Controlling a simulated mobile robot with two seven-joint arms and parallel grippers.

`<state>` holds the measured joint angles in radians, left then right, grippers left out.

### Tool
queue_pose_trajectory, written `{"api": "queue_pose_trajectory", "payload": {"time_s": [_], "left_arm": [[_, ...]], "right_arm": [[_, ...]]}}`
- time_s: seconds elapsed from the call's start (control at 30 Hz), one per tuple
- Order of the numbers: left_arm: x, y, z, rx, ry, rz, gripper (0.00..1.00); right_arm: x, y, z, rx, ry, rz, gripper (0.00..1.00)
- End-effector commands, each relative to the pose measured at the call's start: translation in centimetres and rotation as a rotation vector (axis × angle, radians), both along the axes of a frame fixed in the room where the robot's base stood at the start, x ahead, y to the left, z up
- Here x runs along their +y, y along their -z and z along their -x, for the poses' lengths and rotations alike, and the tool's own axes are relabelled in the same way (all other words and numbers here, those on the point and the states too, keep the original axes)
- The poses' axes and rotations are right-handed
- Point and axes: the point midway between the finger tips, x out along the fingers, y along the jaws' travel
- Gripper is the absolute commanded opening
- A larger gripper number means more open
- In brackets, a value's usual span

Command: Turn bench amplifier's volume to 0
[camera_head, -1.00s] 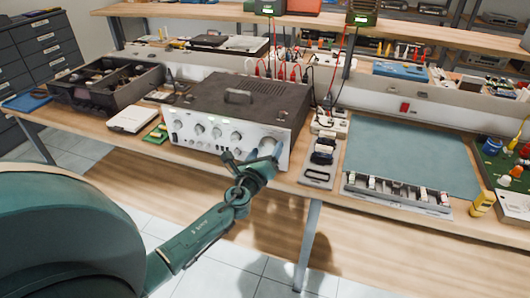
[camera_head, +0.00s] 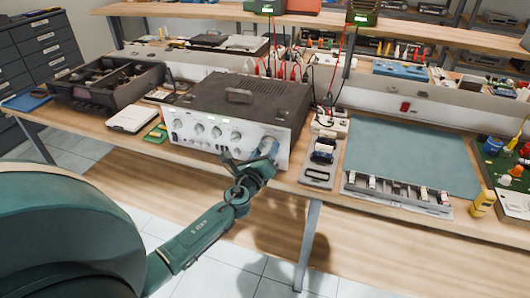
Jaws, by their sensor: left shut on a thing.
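The bench amplifier (camera_head: 246,100) stands on the workbench, a dark box with a silver front panel and a row of small knobs (camera_head: 217,131). My left gripper (camera_head: 264,148) is at the right part of the front panel, over the large volume knob there. It is shut on that knob, which the fingers mostly hide. The knob's pointer and scale cannot be read. My left arm comes in from the lower left. My right gripper is not in view.
A grey tray (camera_head: 317,177) and a green mat (camera_head: 410,155) lie to the right of the amplifier. Red and black leads hang behind it. The floor in front is clear.

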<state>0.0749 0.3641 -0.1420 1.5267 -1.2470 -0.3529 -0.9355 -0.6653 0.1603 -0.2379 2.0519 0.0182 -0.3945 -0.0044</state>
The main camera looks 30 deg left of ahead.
Motion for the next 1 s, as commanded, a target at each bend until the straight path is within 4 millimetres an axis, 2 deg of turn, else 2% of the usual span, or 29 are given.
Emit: {"api": "queue_pose_trajectory", "payload": {"time_s": [0.27,1.0], "left_arm": [[0.0,0.2,0.0,-0.044,0.0,0.177,0.25],[0.0,0.0,0.0,-0.207,-0.001,0.859,0.25]], "right_arm": [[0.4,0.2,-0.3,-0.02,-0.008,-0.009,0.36],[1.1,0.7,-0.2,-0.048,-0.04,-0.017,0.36]]}}
